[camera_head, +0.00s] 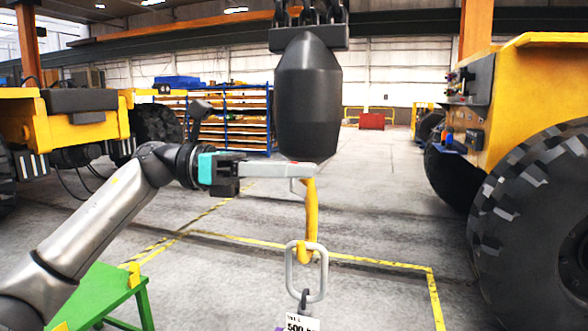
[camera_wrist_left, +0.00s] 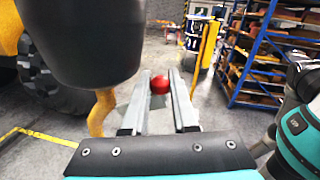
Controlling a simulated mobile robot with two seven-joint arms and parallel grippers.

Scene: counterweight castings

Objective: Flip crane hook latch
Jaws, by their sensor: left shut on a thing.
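The black hook block (camera_head: 308,100) hangs in the middle of the head view, and the yellow crane hook (camera_head: 311,215) hangs below it. A grey oval link (camera_head: 323,275) hangs in the hook's bowl. My left gripper (camera_head: 310,171) reaches in from the left, just under the block, beside the top of the hook. In the left wrist view its fingers (camera_wrist_left: 160,88) are closed around a small red ball-shaped knob (camera_wrist_left: 160,84). The hook's latch is not clear in either view; I cannot tell how the knob joins it. My right gripper is not in view.
A tag marked 500 (camera_head: 301,322) hangs below the link. A green stand (camera_head: 105,290) is at lower left. A yellow vehicle with a big tyre (camera_head: 530,210) stands at right. A blue-framed shelf rack (camera_head: 232,118) is behind. The floor around the hook is clear.

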